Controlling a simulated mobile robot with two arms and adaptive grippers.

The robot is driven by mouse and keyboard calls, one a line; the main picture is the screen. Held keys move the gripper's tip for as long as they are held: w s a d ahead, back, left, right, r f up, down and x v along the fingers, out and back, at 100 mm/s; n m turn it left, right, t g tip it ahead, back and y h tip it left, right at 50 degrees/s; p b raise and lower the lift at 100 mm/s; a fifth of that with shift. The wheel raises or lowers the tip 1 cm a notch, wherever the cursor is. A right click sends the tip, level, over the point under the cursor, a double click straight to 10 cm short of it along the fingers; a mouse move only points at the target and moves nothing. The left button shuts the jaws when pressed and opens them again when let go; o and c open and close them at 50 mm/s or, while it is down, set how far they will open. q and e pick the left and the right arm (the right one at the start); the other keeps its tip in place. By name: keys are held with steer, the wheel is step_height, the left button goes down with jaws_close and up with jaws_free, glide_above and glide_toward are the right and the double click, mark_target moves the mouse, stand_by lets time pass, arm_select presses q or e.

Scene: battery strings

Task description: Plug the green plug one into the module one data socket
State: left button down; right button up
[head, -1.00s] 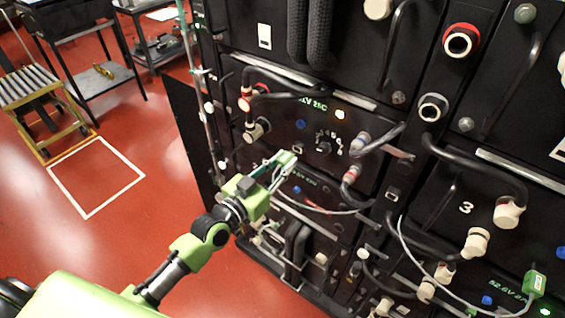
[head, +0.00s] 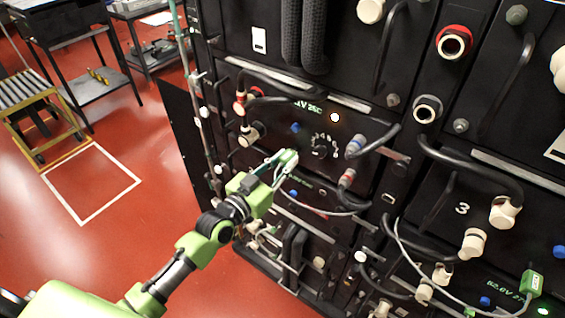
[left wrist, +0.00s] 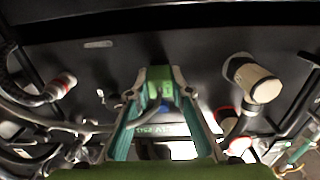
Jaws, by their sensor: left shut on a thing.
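My left gripper (head: 284,165) is shut on a green plug (head: 289,156), which is held in front of the rack's front face below the round dial. In the left wrist view the green plug (left wrist: 158,88) sits between the two fingertips, close to a dark panel. A second green plug (head: 532,283) is at the lower right on a pale cable. I cannot make out the module one data socket; the plug and fingers may cover it. My right gripper is not in view.
Thick black cables with cream, blue-grey and red-banded connectors (head: 355,147) stand out right of the gripper. A cream connector (head: 250,134) and cables are to its left. A green lit display (head: 306,106) is above. Red floor is open at left, with a roller cart (head: 40,110).

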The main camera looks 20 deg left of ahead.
arm_select(q)
steer(key=shift+w+d, duration=0.1)
steer(key=shift+w, duration=0.1)
steer(key=shift+r, duration=0.1)
steer(key=c, duration=1.7)
jaws_free()
steer(key=shift+w+d, duration=0.1)
steer(key=shift+w, duration=0.1)
steer(key=shift+s, duration=0.15)
steer(key=v, duration=1.2)
